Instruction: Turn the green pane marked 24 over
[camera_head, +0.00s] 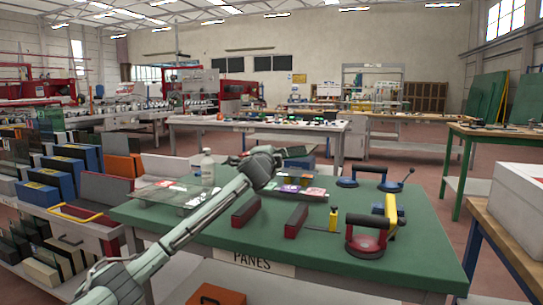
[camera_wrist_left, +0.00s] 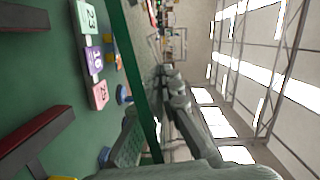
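The green pane (camera_wrist_left: 87,16) is small and lies flat at the top of the left wrist view, its mark looking like 22 or 24. A purple pane (camera_wrist_left: 95,60) and a pink pane (camera_wrist_left: 100,95) marked 25 lie in a row with it on the green table (camera_head: 390,265). The row also shows small in the head view, where the purple pane (camera_head: 290,189) and pink pane (camera_head: 314,193) are clearest. My left gripper (camera_head: 292,152) is above and beyond the row, seemingly touching none of it; its finger opening is not clear. My right gripper is out of view.
Two dark red bars (camera_head: 296,220) stand in front of the panes. A red suction cup (camera_head: 367,238), a blue one (camera_head: 362,179) and a yellow tool (camera_head: 391,212) are at the right. A clear glass sheet (camera_head: 155,190) and a bottle (camera_head: 208,168) are at the left.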

